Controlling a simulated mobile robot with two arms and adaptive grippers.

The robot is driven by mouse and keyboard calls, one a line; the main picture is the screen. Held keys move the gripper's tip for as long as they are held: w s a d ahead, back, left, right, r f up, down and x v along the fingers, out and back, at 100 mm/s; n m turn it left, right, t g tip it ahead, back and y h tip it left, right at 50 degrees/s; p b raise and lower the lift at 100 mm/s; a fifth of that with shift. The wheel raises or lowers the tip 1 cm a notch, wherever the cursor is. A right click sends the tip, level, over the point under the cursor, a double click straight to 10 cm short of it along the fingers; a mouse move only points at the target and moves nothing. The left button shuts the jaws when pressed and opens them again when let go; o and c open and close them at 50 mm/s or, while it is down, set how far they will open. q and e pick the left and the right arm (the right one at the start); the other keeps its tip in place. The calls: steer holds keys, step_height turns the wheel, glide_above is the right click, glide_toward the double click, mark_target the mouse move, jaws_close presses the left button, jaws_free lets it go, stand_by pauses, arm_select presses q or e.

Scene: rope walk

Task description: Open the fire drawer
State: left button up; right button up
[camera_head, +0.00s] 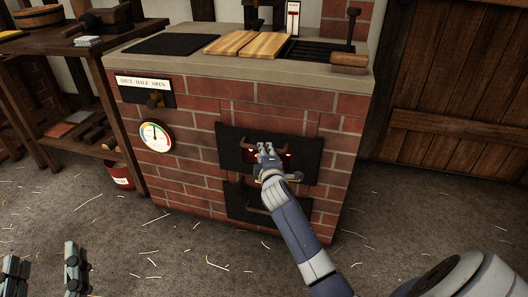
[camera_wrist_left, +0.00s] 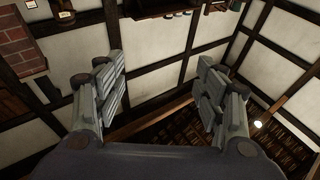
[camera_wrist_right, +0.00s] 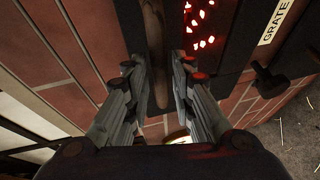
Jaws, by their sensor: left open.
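The fire drawer's black front (camera_head: 232,150) is set in the brick stove, with red glowing coals (camera_wrist_right: 200,25) showing through its opening. It looks shut. A brown bar (camera_wrist_right: 153,45), seemingly its handle, runs between the fingers of my right gripper (camera_head: 267,152), seen also in the right wrist view (camera_wrist_right: 158,80). Those fingers are partly closed; I cannot tell whether they press on the bar. A lower black panel (camera_head: 238,205) with its own handle sits below. My left gripper (camera_head: 45,270) is open and empty above the floor at lower left, far from the stove.
A "GRATE" label (camera_wrist_right: 277,22) and black knob (camera_wrist_right: 270,78) are beside the opening. A wooden shelf table (camera_head: 120,110) stands left. The straw-strewn floor (camera_head: 180,245) in front is clear.

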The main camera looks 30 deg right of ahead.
mark_target(274, 137)
arm_select(q)
steer(key=shift+s+r+t+h+b, duration=0.2)
steer(key=shift+s+r+t, duration=0.3)
steer(key=shift+r, duration=0.35)
steer(key=shift+s+r+t+h+b, duration=0.2)
steer(key=shift+s+r+t, duration=0.15)
steer(key=shift+r+t, duration=0.35)
steer(key=shift+s+r+t+h+b, duration=0.15)
steer(key=shift+s+r+t, duration=0.25)
steer(key=shift+r, duration=0.55)
arm_select(e)
steer(key=shift+x, duration=1.65)
steer(key=shift+c, duration=0.6)
jaws_close()
